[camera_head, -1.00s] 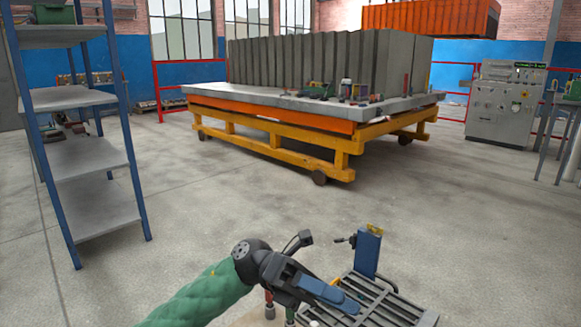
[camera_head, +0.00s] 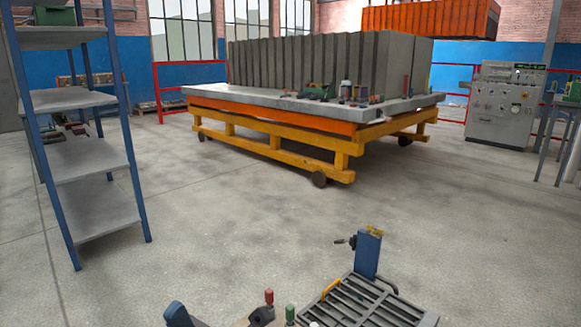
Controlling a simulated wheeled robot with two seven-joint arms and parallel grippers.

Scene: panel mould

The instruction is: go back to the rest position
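Only a dark blue-grey piece, which looks like part of my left gripper (camera_head: 178,314), shows at the bottom edge, left of centre. The rest of that gripper and its arm is cut off by the frame, so its fingers cannot be judged. My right gripper is out of view. The panel mould (camera_head: 225,96), a grey slab on an orange and yellow wheeled frame, stands across the floor, well away from the gripper.
A slatted rack (camera_head: 350,303) with a blue post (camera_head: 368,254) stands at the bottom right. Red and green tool handles show left of it. A blue shelf unit (camera_head: 92,170) stands left, a control cabinet (camera_head: 505,105) right. The floor between is clear.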

